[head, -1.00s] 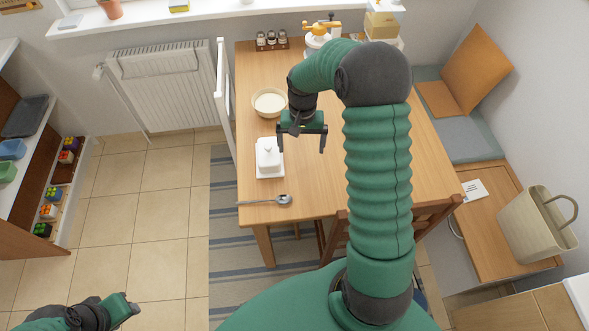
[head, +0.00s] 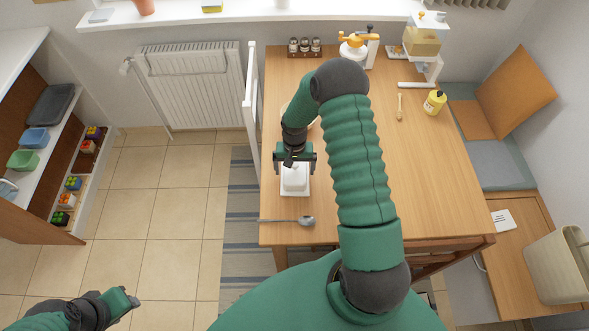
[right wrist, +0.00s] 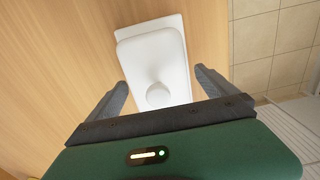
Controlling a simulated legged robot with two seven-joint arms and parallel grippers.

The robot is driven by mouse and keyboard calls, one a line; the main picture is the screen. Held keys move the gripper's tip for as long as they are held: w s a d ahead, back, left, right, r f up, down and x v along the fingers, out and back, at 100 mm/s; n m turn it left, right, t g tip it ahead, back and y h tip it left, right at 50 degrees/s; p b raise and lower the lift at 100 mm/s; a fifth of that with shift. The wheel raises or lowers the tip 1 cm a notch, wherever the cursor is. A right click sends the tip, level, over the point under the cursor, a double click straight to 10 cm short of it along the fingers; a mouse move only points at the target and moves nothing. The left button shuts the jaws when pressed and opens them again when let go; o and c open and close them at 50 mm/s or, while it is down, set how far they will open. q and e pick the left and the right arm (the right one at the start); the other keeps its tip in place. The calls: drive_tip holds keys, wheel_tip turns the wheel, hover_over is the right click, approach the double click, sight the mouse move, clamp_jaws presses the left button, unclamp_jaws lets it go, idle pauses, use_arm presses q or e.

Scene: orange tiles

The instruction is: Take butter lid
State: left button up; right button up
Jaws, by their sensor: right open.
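The white butter dish with its lid (head: 294,181) stands near the left edge of the wooden table. In the right wrist view the lid (right wrist: 152,62) is a rounded white box with a round knob (right wrist: 158,94), sitting on a white base plate (right wrist: 177,22). My right gripper (head: 294,168) is open above the dish in the head view. In the right wrist view its two fingers (right wrist: 160,88) lie on either side of the lid's knob end, apart from it. My left gripper (head: 132,299) is low at the left, away from the table; its jaw state is unclear.
A spoon (head: 288,220) lies in front of the dish. A bowl (head: 287,108) behind it is mostly hidden by my right arm. The table's right middle is clear.

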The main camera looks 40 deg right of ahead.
drive_tip(key=shift+s+d, duration=0.1)
drive_tip(key=shift+d, duration=0.1)
drive_tip(key=c, duration=0.3)
drive_tip(key=shift+a+r, duration=0.15)
drive_tip(key=c, duration=0.5)
drive_tip(key=shift+a, duration=0.15)
drive_tip(key=c, duration=0.7)
drive_tip(key=shift+c, duration=0.9)
drive_tip(key=shift+d+r, duration=0.1)
drive_tip(key=shift+d, duration=0.1)
